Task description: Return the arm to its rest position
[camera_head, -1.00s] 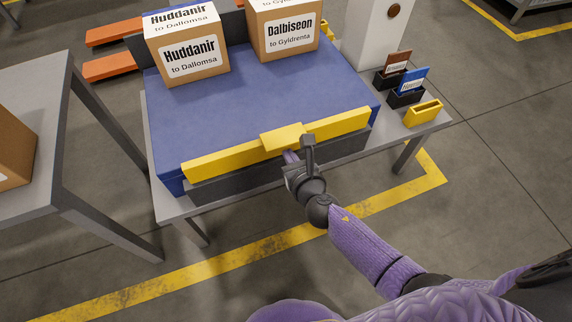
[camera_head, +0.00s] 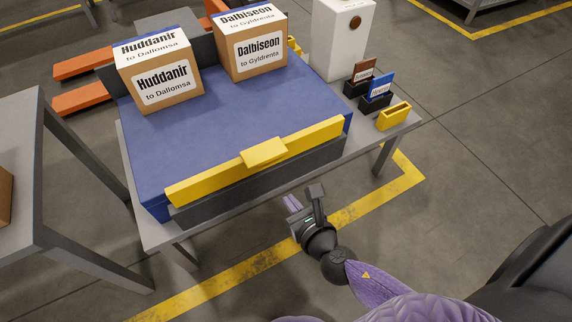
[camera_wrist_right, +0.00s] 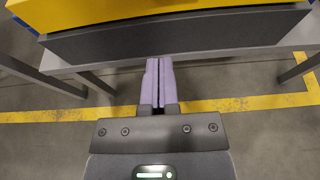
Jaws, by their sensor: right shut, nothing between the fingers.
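My right gripper (camera_head: 292,203) is in front of the table's near edge, apart from the table and the yellow bar. Its two purple fingers are shut together with nothing between them, as the right wrist view also shows (camera_wrist_right: 158,85). My right arm (camera_head: 375,283) comes in from the bottom right, bent back close to my body. My left gripper is not in view.
A grey table (camera_head: 160,235) bears a blue platform (camera_head: 225,125) with a yellow bar (camera_head: 264,152) along its front. Boxes labelled Huddanir (camera_head: 163,82) and Dalbiseon (camera_head: 258,50) sit on it. Small holders (camera_head: 376,99) stand right. Floor before the table is free.

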